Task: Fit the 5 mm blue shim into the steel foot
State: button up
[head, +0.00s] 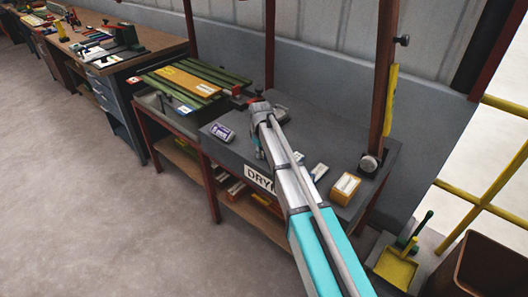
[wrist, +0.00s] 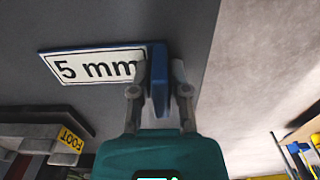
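The blue shim (wrist: 158,88) shows in the wrist view as a narrow blue piece standing between my two fingertips. My gripper (wrist: 160,78) appears shut on it, with a finger close against each side. A white, blue-edged plate marked "5 mm" (wrist: 95,67) lies just left of the fingers; whether it is one piece with the shim I cannot tell. The steel foot (wrist: 30,138), grey with a yellow "FOOT" tag (wrist: 68,139), is at the lower left, apart from the shim. In the head view my gripper (head: 258,150) is over the dark bench and largely hidden by my arm.
The dark bench top (head: 225,155) carries a small purple-and-white item (head: 220,131), an orange box (head: 345,188) and pale cards (head: 319,172). A reddish post (head: 381,90) rises at the right. Open floor (head: 90,200) lies in front.

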aim_at(261, 148)
grip_shut()
jog(key=shift+r, duration=0.2)
notch_tip(261, 148, up, 3)
jog(key=p, duration=0.3)
jog(key=s+d+r+p, duration=0.2)
jog(key=s+r+p, duration=0.7)
jog(key=s, duration=0.4)
jog(key=shift+s+d+r+p, duration=0.2)
jog(key=shift+s+r+p, duration=0.1)
jog(key=shift+s+p, duration=0.15)
jog(key=shift+s, duration=0.1)
